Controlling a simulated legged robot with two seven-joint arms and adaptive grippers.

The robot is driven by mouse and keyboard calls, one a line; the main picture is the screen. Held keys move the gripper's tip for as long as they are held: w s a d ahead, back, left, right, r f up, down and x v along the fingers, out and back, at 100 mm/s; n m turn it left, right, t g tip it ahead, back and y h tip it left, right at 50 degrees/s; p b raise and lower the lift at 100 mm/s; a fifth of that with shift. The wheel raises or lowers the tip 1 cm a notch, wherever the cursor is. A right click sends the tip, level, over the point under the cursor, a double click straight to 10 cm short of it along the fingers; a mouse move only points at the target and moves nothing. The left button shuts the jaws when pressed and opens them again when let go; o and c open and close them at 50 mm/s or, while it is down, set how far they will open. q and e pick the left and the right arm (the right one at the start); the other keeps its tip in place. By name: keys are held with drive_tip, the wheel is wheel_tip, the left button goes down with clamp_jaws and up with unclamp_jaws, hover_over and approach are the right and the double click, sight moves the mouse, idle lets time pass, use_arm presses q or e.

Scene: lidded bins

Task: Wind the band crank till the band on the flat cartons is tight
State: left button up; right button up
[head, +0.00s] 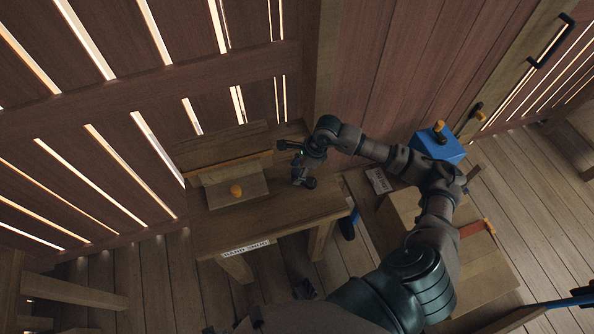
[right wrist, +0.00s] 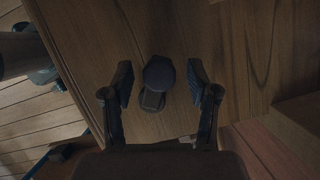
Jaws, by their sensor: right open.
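My right gripper (head: 302,162) is over the right part of a wooden bench (head: 270,228) in the head view. In the right wrist view its two fingers (right wrist: 161,84) are apart, with a round black knob on a short dark arm (right wrist: 158,73), apparently the band crank, between them. I see gaps on both sides of the knob. How tight the band is, I cannot tell. My left gripper is not in view.
A label reading "BAND SNUG" (head: 246,249) is on the bench front. A blue box (head: 438,147) with an orange knob stands at the right, near wooden boxes (head: 475,270). A slatted wooden wall (head: 100,130) rises behind the bench. Plank floor shows at the far right.

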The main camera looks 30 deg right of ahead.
sight(311, 177)
drive_tip(key=v, duration=1.1)
drive_tip(key=shift+d, duration=0.25)
